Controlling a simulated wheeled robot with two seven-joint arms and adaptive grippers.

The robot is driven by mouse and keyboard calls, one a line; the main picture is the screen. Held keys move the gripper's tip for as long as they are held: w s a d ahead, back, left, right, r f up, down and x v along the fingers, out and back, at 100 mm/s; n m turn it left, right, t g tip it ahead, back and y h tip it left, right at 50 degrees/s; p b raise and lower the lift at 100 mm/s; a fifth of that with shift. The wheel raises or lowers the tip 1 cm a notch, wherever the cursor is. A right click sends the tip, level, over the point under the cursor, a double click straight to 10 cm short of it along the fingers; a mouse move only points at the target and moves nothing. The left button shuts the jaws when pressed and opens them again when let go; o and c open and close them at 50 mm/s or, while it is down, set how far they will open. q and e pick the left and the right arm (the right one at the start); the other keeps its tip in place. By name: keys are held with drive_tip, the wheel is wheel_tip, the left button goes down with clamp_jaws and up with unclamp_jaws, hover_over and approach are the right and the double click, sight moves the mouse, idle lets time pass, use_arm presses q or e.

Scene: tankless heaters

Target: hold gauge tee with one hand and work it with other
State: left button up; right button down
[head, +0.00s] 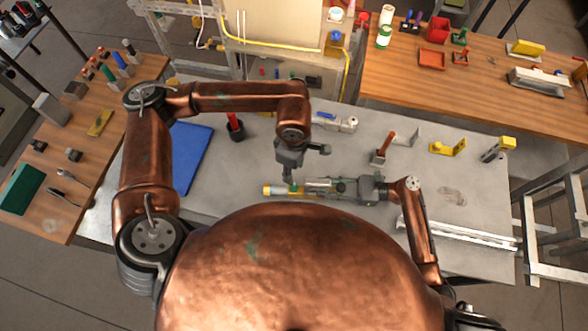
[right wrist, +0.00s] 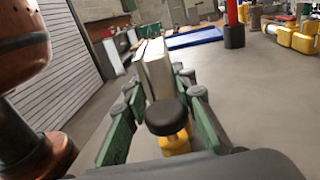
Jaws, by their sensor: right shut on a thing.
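The gauge tee appears as a narrow piece with a yellow end (head: 268,190) and a pale metal part, lying left to right low over the grey workbench's near side. My right gripper (head: 322,187) comes in from the right and is shut on it. In the right wrist view, a pale metal block (right wrist: 156,68), a round black knob (right wrist: 167,117) and a yellow part (right wrist: 176,143) sit between its green-padded fingers.
A blue mat (head: 191,155) and a black cup (head: 236,131) with a red item stand left on the grey bench (head: 380,220). A metal fitting with a blue handle (head: 338,122), a red-handled tool (head: 381,157) and yellow brackets (head: 447,147) lie behind and right. Wooden tables flank.

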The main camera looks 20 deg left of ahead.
drive_tip(key=shift+f, duration=0.1)
drive_tip(key=c, duration=1.5)
unclamp_jaws()
